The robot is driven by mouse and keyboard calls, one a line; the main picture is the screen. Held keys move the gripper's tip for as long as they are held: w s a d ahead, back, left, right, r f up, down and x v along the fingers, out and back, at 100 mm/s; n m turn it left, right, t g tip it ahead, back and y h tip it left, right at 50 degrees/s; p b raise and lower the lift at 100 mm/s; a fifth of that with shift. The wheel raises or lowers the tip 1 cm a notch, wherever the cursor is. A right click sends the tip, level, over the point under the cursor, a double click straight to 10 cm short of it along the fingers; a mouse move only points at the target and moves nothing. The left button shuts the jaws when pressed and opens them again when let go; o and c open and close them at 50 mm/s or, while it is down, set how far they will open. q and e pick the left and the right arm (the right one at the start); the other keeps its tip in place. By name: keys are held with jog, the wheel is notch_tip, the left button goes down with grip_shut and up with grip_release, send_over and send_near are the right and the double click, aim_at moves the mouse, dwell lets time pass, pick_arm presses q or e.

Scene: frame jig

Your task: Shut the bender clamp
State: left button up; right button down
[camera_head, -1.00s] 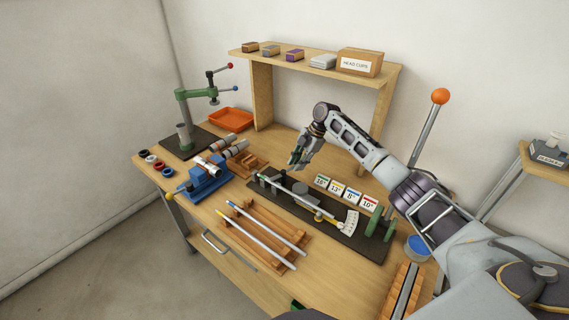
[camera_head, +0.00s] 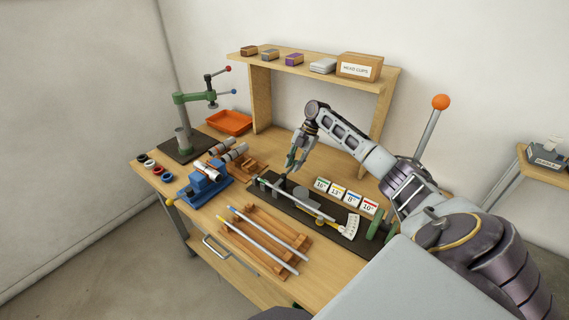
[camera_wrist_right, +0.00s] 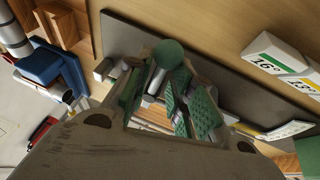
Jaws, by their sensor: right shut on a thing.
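The bender stands on a dark base plate (camera_head: 345,241) on the workbench, with a round grey die (camera_head: 300,193), a pale tube lying along it and a white angle scale (camera_head: 352,226). The bender clamp (camera_head: 279,184) is at its left end, small and partly hidden by my gripper. In the right wrist view the clamp's handle shows as a green ball knob (camera_wrist_right: 168,53) on a short grey stem. My right gripper (camera_head: 291,167) points down over that end. In the wrist view its green-padded fingers (camera_wrist_right: 170,97) are shut on the handle. My left gripper is out of view.
Number cards (camera_head: 352,199) stand behind the base plate. A wooden rack (camera_head: 262,243) with two tubes is in front, a blue vise (camera_head: 206,186) to the left. A shelf (camera_head: 310,67) stands behind. An orange-balled lever (camera_head: 440,102) rises at the right.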

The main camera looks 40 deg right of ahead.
jog(key=shift+r, duration=0.1)
dwell(0.4)
jog(key=c, duration=1.5)
grip_release()
jog(key=shift+w, duration=0.1)
jog(key=shift+v, duration=3.7)
